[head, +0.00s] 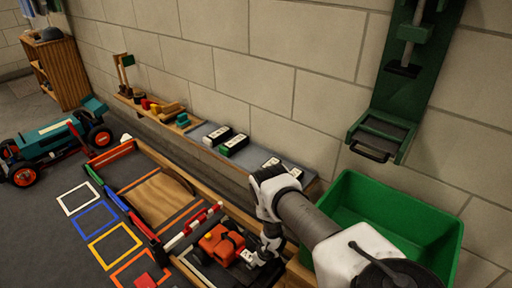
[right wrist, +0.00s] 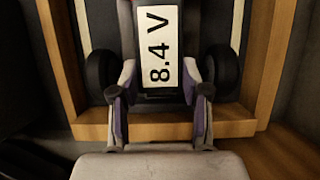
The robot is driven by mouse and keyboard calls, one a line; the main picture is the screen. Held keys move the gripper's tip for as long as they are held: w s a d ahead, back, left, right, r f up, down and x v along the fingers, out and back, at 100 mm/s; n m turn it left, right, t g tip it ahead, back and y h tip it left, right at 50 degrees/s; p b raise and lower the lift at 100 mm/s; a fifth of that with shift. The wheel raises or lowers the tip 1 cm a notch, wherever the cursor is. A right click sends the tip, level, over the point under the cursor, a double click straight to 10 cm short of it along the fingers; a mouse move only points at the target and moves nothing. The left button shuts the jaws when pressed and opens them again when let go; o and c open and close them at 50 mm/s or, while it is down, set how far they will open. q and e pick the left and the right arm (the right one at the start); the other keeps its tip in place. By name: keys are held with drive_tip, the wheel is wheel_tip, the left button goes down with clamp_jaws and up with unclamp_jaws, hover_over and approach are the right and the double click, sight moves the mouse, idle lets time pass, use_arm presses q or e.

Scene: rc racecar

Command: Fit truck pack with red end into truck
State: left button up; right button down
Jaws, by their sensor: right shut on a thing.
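The orange truck (head: 218,243) stands in a wood-edged bay at the bottom of the head view. Its dark wheels (right wrist: 224,72) show on both sides in the right wrist view. My right gripper (right wrist: 160,100) is shut on a dark pack with a white "8.4 V" label (right wrist: 159,45), between the wheels at the truck's rear. In the head view my right gripper (head: 268,250) is at the right end of the truck. Whether the pack is seated is hidden, and its end colour is not clear. My left gripper is out of view.
Several other packs (head: 234,144) lie on the wall ledge. A green bin (head: 400,215) stands right of my arm, below a green wall fixture (head: 375,138). A teal car (head: 45,143) is at the left. Coloured square outlines (head: 115,243) mark the floor.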

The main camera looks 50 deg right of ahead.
wheel_tip(320, 180, down, 4)
drive_tip(key=b, duration=0.3)
drive_tip(key=shift+f, duration=0.3)
idle(1.3)
idle(0.3)
drive_tip(key=shift+f, duration=0.4)
drive_tip(key=shift+f+b, duration=0.7)
drive_tip(key=shift+b, duration=0.1)
drive_tip(key=shift+c, duration=2.4)
unclamp_jaws()
